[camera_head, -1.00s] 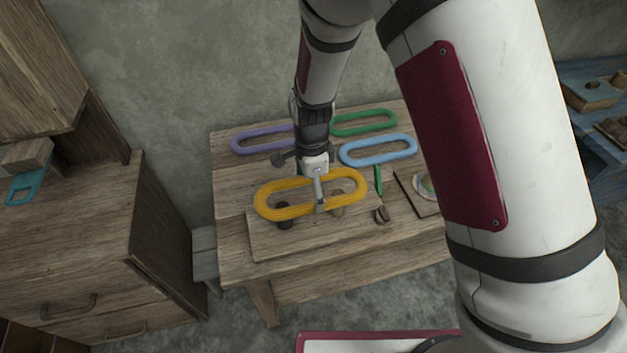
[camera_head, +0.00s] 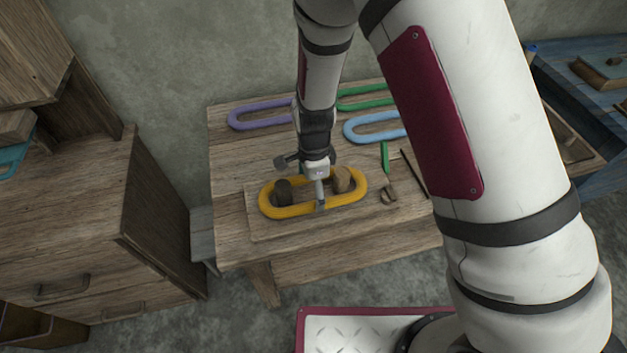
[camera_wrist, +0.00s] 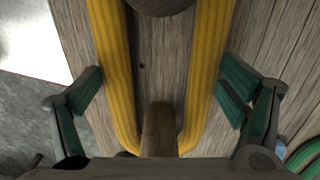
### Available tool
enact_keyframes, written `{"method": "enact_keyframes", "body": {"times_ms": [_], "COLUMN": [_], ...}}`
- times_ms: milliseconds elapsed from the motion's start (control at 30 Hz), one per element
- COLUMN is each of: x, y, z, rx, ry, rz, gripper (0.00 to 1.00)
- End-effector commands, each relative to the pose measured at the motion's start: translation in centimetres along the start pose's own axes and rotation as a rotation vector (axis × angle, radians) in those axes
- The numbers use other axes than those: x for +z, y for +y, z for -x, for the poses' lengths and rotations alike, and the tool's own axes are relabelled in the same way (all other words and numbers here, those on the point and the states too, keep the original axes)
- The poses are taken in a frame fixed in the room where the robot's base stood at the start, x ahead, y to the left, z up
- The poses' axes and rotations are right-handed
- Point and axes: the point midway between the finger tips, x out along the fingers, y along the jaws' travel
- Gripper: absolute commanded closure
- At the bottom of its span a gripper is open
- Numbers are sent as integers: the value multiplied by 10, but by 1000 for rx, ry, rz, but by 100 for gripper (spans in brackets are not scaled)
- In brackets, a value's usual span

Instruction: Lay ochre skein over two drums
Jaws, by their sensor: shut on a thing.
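The ochre skein (camera_head: 280,212) is a long oval loop low over a wooden board (camera_head: 262,236) on the table. In the wrist view, the fingers lie outside the skein's two long sides (camera_wrist: 112,75), with both drums between those sides. I cannot tell whether the skein touches the board.
Purple (camera_head: 240,121), green (camera_head: 362,104) and blue (camera_head: 352,132) skeins lie at the table's back. A green-handled tool (camera_head: 386,158) and a thin dark rod (camera_head: 413,174) lie to the right. A drawer cabinet (camera_head: 70,235) stands left and a blue bench (camera_head: 585,110) right.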

Motion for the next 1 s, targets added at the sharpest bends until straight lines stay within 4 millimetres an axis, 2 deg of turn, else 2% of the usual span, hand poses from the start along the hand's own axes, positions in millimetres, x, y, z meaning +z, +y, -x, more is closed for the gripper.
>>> {"method": "enact_keyframes", "body": {"times_ms": [400,433,467,500,833,1000], "x": [0,0,0,0,0,1], "y": [0,0,0,0,0,-1], "z": [-5,-5,-5,-5,-4,10], "rx": [-1,-1,-1,-1,-1,-4], "ry": [0,0,0,0,0,0], "rz": [0,0,0,0,0,0], "gripper": [42,8,2,0,0,0]}}
